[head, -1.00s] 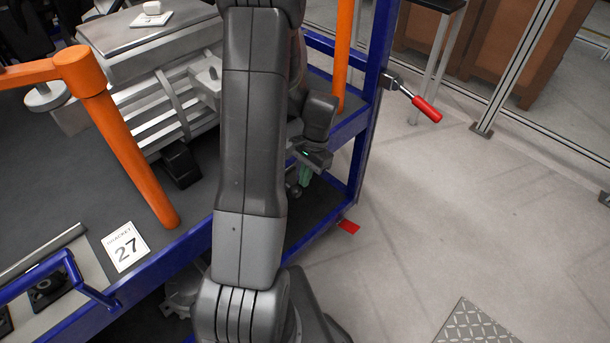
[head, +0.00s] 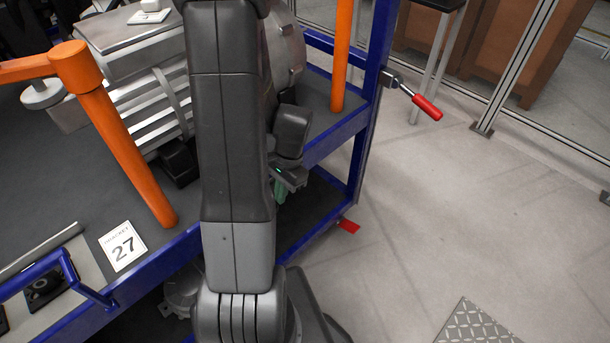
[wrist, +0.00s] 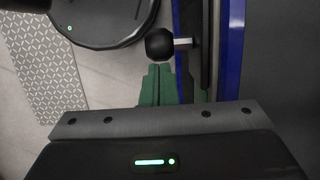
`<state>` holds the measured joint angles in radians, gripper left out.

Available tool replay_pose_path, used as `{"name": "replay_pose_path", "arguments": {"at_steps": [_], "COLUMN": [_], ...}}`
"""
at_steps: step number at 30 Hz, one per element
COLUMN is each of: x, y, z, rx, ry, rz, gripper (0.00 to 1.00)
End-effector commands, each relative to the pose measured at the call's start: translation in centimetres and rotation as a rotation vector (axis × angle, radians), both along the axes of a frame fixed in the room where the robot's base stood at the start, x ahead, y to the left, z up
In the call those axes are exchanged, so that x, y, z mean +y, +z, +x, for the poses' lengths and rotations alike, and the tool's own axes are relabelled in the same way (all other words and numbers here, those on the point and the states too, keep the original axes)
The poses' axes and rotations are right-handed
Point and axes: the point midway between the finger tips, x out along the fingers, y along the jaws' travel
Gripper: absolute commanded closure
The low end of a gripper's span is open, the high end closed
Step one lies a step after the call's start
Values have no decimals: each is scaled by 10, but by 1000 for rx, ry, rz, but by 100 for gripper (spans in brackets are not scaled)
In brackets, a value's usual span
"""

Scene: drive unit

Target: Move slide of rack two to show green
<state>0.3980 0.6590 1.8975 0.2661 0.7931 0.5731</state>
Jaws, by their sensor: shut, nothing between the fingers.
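My gripper shows in the head view (head: 280,190) beside the blue rack frame (head: 328,145); its green fingers are together and hold nothing. In the wrist view my gripper (wrist: 158,72) points at a black ball knob (wrist: 160,44), just beyond the fingertips. I cannot tell if they touch. The knob's short metal stem (wrist: 184,43) runs right to a dark upright strip (wrist: 201,45) beside a blue rail (wrist: 231,50). In the head view I do not make out the knob. No green slide marking shows, and no rack number two is readable.
A red tab (head: 348,226) sits at the rack's lower right corner. A red-handled clamp (head: 426,107) juts out to the right. Orange posts (head: 125,150) and a card with 27 (head: 122,246) are at left. The floor (head: 450,210) at right is mostly open.

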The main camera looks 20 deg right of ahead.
Motion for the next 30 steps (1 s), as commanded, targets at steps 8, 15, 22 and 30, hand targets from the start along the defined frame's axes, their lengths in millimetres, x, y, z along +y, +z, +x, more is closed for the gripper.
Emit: {"name": "replay_pose_path", "arguments": {"at_steps": [8, 15, 22, 30], "x": [2, -8, -48, -102], "y": [0, 29, 46, 46], "z": [-2, 2, 18, 40], "rx": [8, -1, 2, 1], "ry": [-1, -1, -7, -4], "rz": [6, 2, 2, 2], "gripper": [100, 100, 100, 100]}}
